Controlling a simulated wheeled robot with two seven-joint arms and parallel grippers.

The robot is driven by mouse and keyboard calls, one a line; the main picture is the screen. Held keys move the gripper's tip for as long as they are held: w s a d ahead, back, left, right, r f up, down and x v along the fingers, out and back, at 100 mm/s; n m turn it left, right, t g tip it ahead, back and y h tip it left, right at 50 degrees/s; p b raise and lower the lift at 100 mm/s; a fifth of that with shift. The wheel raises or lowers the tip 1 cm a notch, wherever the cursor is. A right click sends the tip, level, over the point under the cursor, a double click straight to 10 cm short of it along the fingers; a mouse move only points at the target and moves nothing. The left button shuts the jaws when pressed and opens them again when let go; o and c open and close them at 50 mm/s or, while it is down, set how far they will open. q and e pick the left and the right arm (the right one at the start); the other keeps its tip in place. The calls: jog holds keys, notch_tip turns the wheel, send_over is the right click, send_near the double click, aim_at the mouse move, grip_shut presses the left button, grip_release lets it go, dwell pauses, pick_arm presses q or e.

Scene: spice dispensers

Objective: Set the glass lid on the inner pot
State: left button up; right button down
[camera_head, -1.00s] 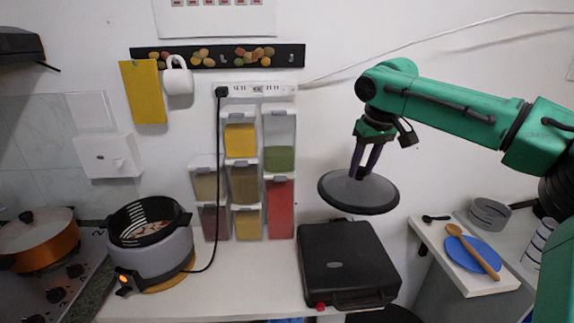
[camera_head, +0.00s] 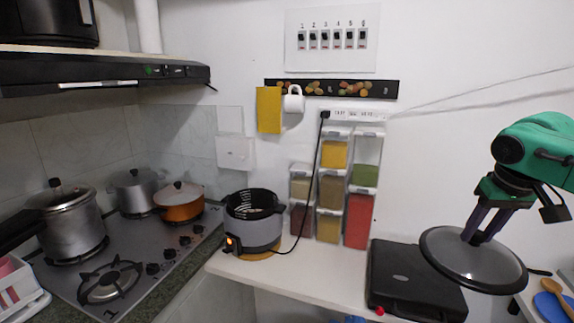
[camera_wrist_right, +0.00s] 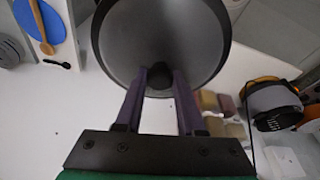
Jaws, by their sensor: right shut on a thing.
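The glass lid (camera_head: 474,262) is a round grey disc with a dark rim. My right gripper (camera_head: 476,238) is shut on its knob and holds it in the air above and in front of the black appliance, slightly tilted. In the right wrist view the lid (camera_wrist_right: 160,38) is beyond the fingers, with its dark knob between the fingertips (camera_wrist_right: 160,80). The inner pot (camera_head: 254,208) shows as a black slotted basket rim in the grey cooker (camera_head: 253,232) on the white counter, well left of the lid. Its top is uncovered. My left gripper is not in view.
A black closed grill (camera_head: 405,280) stands on the counter (camera_head: 300,268) right of the cooker. Spice dispensers (camera_head: 330,192) stand against the wall, with a black cord (camera_head: 310,190) hanging before them. The stove (camera_head: 130,262) with several pots is at left.

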aim_at(465, 247)
jog(key=a+f, duration=0.1)
jog(key=f, duration=0.1)
jog(key=a+f, duration=0.1)
jog(key=f, duration=0.1)
jog(key=shift+s+a, duration=0.1)
jog(key=shift+a, duration=0.2)
jog(key=s+a+f+n, duration=0.1)
jog(key=s+a+f, duration=0.5)
jog(key=a+f, duration=0.45)
jog(key=s+a+f+n, duration=0.1)
jog(key=s+a+f, duration=0.6)
jog(key=f, duration=0.7)
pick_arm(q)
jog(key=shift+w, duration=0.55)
pick_arm(e)
jog(key=w+d+m, duration=0.1)
jog(key=d+m, duration=0.2)
jog(key=d, duration=1.1)
jog(key=shift+w+d+r+m, duration=0.25)
jog(key=shift+r+m, duration=0.05)
jog(key=shift+r, duration=0.05)
